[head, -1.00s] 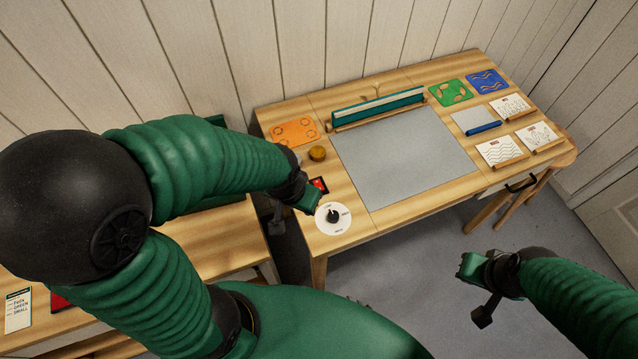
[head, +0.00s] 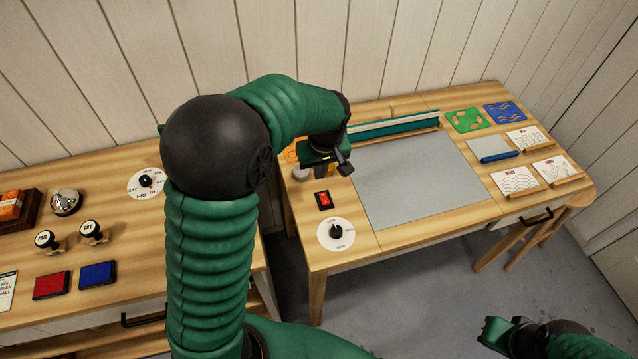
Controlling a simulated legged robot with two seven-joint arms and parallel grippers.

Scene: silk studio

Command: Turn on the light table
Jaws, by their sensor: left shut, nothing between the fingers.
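The light table's grey panel (head: 415,180) is set into the wooden desk and looks plain grey, with no visible glow. A red rocker switch (head: 323,199) in a black frame sits left of the panel, in full view. A white dial with a black knob (head: 336,235) lies just in front of the switch. My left gripper (head: 337,166) is shut and empty, above the desk behind the switch and apart from it in the picture. My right gripper (head: 492,331) hangs low at the bottom right, away from the desk; its finger opening is unclear.
A teal-edged rack (head: 395,126) stands behind the panel. Green (head: 467,119) and blue (head: 505,112) cards and several pattern cards lie at the right. A second desk at left holds stamps, red (head: 51,285) and blue (head: 98,274) ink pads and another dial (head: 146,182).

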